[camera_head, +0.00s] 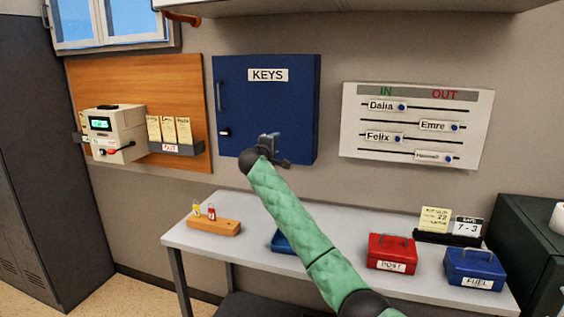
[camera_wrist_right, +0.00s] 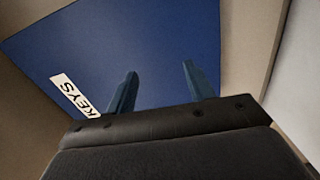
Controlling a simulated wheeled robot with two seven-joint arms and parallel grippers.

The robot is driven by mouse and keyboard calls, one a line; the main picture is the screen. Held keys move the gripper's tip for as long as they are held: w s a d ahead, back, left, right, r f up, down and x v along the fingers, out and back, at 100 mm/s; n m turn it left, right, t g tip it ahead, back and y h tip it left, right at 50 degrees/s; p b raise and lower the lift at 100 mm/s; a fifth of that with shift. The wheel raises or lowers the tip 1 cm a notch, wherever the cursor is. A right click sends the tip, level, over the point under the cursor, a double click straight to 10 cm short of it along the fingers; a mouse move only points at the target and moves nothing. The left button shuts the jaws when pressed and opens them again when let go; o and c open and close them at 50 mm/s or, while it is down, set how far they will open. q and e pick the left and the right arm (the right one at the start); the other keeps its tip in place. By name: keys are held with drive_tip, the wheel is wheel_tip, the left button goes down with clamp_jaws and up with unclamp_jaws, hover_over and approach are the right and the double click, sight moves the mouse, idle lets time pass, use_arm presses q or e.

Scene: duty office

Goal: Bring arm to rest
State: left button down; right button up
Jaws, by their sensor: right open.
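My right arm, with a green sleeve, reaches up from the lower right in the head view. Its gripper (camera_head: 269,147) is in front of the lower middle of the blue KEYS cabinet (camera_head: 290,103). In the right wrist view the gripper (camera_wrist_right: 158,90) has its two fingers apart with nothing between them, and the blue cabinet door (camera_wrist_right: 150,40) fills the space beyond. The cabinet door looks closed. Whether the fingers touch it, I cannot tell. My left gripper is not in view.
Below stands a grey table (camera_head: 190,235) with a wooden key block (camera_head: 214,227), a red POST box (camera_head: 391,252) and a blue FUEL box (camera_head: 475,268). A partly hidden blue box (camera_head: 283,242) sits behind my arm. An IN/OUT board (camera_head: 415,152) hangs right of the cabinet.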

drive_tip(key=s+r+m+g+y, duration=0.1)
drive_tip(key=s+r+m+y, duration=0.15)
drive_tip(key=s+m, duration=0.2)
drive_tip(key=s+r+m+g+y, duration=0.1)
drive_tip(key=s+r+m+y, duration=0.15)
drive_tip(key=s, duration=0.35)
drive_tip(key=s+d+f+m+g+y, duration=0.15)
drive_tip(key=s+d+f, duration=0.25)
drive_tip(key=s+f, duration=0.8)
drive_tip(key=s+d+f+m+g, duration=0.1)
drive_tip(key=s+d+f+g, duration=0.25)
drive_tip(key=s+f, duration=0.85)
drive_tip(key=s+d+f+m+g+y, duration=0.15)
drive_tip(key=s+d+f, duration=0.4)
drive_tip(key=f, duration=1.25)
drive_tip(key=s+d+f+g, duration=0.1)
drive_tip(key=s+f+g, duration=0.1)
drive_tip(key=s+f, duration=0.7)
drive_tip(key=s+d+f+g, duration=0.2)
drive_tip(key=s+f, duration=0.7)
drive_tip(key=s, duration=0.6)
drive_tip(key=s+d+f+g+h, duration=0.1)
drive_tip(key=s+f+g, duration=0.2)
drive_tip(key=s+f, duration=0.6)
drive_tip(key=s, duration=0.4)
drive_tip(key=shift+d+f+m, duration=0.15)
drive_tip(key=shift+d+m, duration=0.15)
drive_tip(key=shift+d, duration=0.05)
